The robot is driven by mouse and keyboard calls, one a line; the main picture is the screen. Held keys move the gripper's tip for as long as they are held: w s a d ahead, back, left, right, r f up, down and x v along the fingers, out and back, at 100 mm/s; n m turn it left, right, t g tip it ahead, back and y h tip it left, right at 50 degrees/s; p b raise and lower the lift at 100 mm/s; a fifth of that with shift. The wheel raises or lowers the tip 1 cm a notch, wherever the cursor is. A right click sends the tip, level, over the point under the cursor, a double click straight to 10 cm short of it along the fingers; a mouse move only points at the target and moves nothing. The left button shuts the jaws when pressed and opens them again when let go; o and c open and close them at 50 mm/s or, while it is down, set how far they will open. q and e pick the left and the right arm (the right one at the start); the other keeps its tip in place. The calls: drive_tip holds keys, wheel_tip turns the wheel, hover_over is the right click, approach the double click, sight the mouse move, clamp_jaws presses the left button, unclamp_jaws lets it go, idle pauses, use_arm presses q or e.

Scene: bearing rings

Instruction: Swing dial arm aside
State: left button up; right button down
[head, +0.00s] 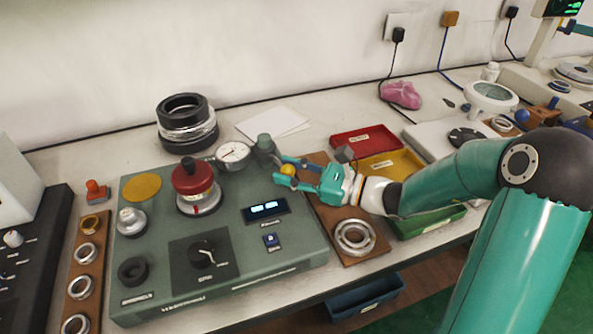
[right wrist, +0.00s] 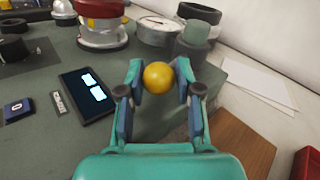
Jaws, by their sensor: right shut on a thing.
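The dial gauge (head: 232,153) has a white face and sits at the back of the green test box (head: 150,290). It also shows in the right wrist view (right wrist: 158,28). A grey-green post (head: 265,145) stands beside it at the box's back right corner. A yellow ball knob (head: 288,170) shows between the fingers of my right gripper (head: 284,172). The right wrist view shows my right gripper (right wrist: 158,80) shut on the yellow knob (right wrist: 158,77), one finger on each side. Whatever joins the knob to the gauge is hidden. My left gripper is not in view.
A red-topped spindle (head: 193,178) stands left of the gauge. A small display (head: 265,209) lies in front. Black rings (head: 185,115) are stacked behind the box. A red tray (head: 364,141), a yellow tray (head: 395,168) and a bearing ring (head: 355,237) lie to the right.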

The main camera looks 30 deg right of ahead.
drive_tip(key=shift+s+a+b, duration=0.1)
drive_tip(key=shift+a+b, duration=0.3)
drive_tip(key=shift+a, duration=0.9)
drive_tip(key=shift+r, duration=0.1)
drive_tip(key=c, duration=0.9)
unclamp_jaws()
drive_tip(key=shift+a, duration=0.1)
drive_tip(key=shift+o, duration=0.4)
drive_tip(key=shift+w, duration=0.25)
drive_tip(key=shift+s, duration=0.1)
